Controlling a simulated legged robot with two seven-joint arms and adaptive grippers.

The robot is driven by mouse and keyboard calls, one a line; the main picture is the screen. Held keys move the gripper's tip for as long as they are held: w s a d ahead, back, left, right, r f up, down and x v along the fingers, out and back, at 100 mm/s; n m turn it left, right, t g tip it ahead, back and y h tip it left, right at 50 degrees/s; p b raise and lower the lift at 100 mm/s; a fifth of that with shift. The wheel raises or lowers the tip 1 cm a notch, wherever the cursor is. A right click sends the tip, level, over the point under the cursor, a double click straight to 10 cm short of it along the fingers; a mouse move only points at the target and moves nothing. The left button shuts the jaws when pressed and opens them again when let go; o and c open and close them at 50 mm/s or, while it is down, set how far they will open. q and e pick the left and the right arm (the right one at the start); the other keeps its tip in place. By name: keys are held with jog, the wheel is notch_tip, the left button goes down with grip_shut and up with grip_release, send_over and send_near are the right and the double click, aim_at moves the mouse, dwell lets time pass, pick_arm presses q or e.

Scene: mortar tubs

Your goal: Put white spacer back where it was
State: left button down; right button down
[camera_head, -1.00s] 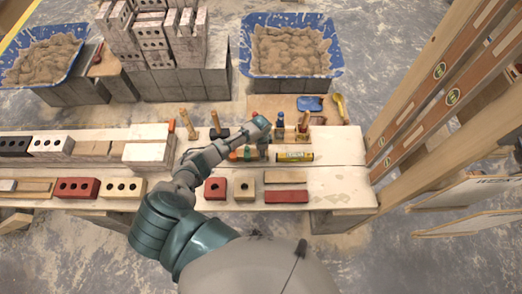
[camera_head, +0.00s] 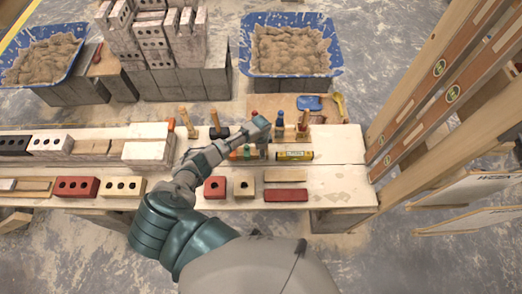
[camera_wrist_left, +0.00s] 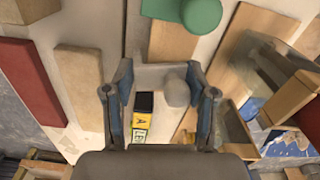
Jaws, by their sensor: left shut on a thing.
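My left gripper (camera_head: 262,141) is over the far part of the bench, beside the short yellow level. In the left wrist view the gripper (camera_wrist_left: 160,82) has its two blue-padded fingers closed on the ends of a pale flat piece, which looks like the white spacer (camera_wrist_left: 154,74). A grey rounded knob (camera_wrist_left: 177,92) shows right against or just below the piece; I cannot tell which. In the head view the spacer is hidden by my gripper. My right gripper is in neither view.
The yellow level (camera_head: 295,156) lies right of the gripper. Hammers (camera_head: 218,128) and wooden-handled tools stand behind. Red and tan bricks (camera_head: 286,195) lie along the near plank. Mortar tubs (camera_head: 290,50) stand beyond. The plank's right end (camera_head: 340,180) is bare.

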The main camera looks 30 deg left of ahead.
pick_arm(q)
jog(key=shift+c, duration=2.3)
grip_release()
jog(key=shift+f, duration=0.1)
jog(key=shift+o, duration=1)
jog(key=shift+w+a+f, duration=0.1)
jog(key=shift+a, duration=0.1)
jog(key=shift+r, duration=0.2)
notch_tip(320, 180, up, 11)
jog(key=shift+w+r, duration=0.1)
jog(key=shift+r, duration=0.05)
